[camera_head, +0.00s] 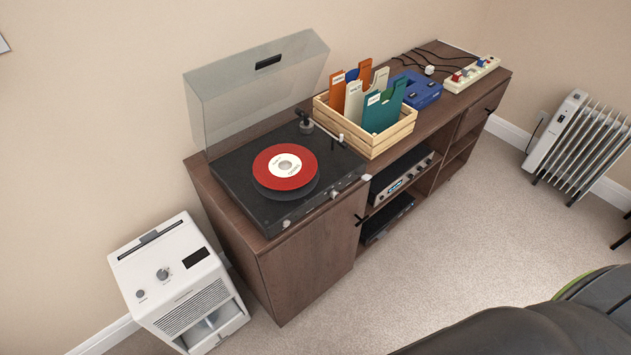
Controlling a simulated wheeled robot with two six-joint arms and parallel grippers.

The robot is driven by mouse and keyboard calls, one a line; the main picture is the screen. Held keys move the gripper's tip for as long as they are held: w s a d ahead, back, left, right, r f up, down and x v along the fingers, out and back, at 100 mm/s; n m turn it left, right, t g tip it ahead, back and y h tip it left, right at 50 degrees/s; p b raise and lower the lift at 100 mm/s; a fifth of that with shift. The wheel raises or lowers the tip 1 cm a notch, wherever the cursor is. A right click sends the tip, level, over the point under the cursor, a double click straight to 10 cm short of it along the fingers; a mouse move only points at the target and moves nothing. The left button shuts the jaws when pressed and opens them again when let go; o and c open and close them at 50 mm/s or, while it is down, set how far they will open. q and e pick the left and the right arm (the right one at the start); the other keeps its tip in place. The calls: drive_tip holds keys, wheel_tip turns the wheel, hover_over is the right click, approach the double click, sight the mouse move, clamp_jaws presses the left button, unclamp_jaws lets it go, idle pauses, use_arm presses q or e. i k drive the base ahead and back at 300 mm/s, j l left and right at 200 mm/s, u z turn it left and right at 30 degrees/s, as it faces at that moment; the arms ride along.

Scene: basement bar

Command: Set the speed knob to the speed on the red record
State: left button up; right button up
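A black turntable (236,178) stands on the left end of a brown wooden cabinet, its grey see-through lid (240,100) raised at the back. The red record (308,168) with a white label lies on the platter; its printing is too small to read. The tonearm (322,131) rests at the back right, off the record. Along the turntable's front edge are a silver knob (286,224) at the left and another (334,194) farther right. A pale knob-like part (366,178) is at the right corner. I cannot tell their settings. Neither gripper is in view.
Right of the turntable on the cabinet (310,258) are a wooden crate (395,139) of record sleeves, a blue device (424,94) and a power strip (478,75). A white appliance (178,270) stands at left, a radiator (585,140) at right. The front carpet is partly clear.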

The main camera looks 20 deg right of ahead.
sight(334, 195)
drive_tip(key=i+l+u, duration=0.1)
drive_tip(key=l, duration=1.5)
